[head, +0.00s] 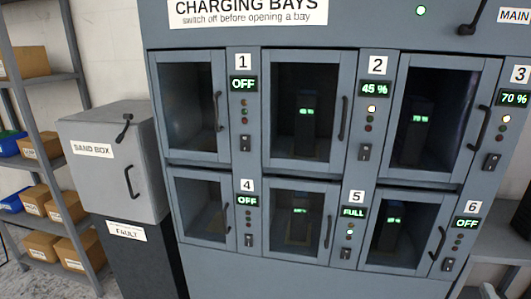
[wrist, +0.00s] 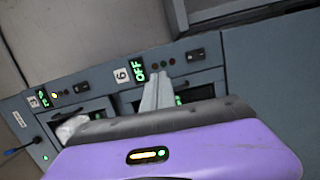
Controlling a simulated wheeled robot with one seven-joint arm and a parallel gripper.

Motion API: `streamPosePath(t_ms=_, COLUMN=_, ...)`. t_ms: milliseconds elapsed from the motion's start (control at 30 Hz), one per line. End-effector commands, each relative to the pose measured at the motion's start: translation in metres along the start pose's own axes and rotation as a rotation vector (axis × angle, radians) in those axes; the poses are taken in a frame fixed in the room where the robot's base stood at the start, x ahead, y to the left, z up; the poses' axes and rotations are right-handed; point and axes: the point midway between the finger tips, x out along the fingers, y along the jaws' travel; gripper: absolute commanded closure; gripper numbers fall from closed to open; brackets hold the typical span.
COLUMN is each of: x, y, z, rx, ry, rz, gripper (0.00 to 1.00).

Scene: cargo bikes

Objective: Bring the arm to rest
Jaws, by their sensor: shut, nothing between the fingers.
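My gripper (wrist: 158,82) shows in the wrist view as pale grey fingers held together, with nothing between them. The fingers stand in front of the cabinet face, close to the bay 6 label in the picture; I cannot tell the gap. The grey charging cabinet (head: 260,258) fills the middle of the head view. Its bay doors look shut. Dark packs with green displays show behind the doors of bay 2 (head: 306,112), bay 3, bay 5 and bay 6 (head: 393,222).
A grey sand box (head: 118,165) stands left of the cabinet, above a label reading FAULT (head: 126,231). A shelf rack (head: 38,130) with cardboard boxes and blue bins is at the far left. Door handles stick out from the bays. A grey surface (head: 503,243) lies right of the cabinet.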

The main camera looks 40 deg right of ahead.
Motion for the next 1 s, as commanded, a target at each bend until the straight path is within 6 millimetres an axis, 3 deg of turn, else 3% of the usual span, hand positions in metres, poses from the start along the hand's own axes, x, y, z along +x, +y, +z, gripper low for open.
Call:
streamPosePath(t_ms=133, x=-0.013, y=0.011, z=-0.057, rx=0.202, ry=0.141, rz=-0.007, gripper=1.0)
streamPosePath(t_ms=267, x=-0.057, y=0.006, z=-0.133, rx=0.415, ry=0.333, rz=-0.105, gripper=1.0)
streamPosePath(t_ms=400, x=-0.125, y=0.002, z=-0.204, rx=0.64, ry=0.511, rz=-0.264, gripper=1.0)
streamPosePath(t_ms=533, x=-0.202, y=0.004, z=-0.252, rx=0.851, ry=0.629, rz=-0.456, gripper=1.0)
streamPosePath(t_ms=700, x=-0.306, y=0.017, z=-0.285, rx=1.111, ry=0.687, rz=-0.747, gripper=1.0)
streamPosePath(t_ms=800, x=-0.351, y=0.024, z=-0.289, rx=1.197, ry=0.673, rz=-0.888, gripper=1.0)
streamPosePath(t_ms=900, x=-0.382, y=0.026, z=-0.286, rx=1.224, ry=0.651, rz=-0.984, gripper=1.0)
streamPosePath(t_ms=1000, x=-0.398, y=0.023, z=-0.281, rx=1.211, ry=0.639, rz=-1.036, gripper=1.0)
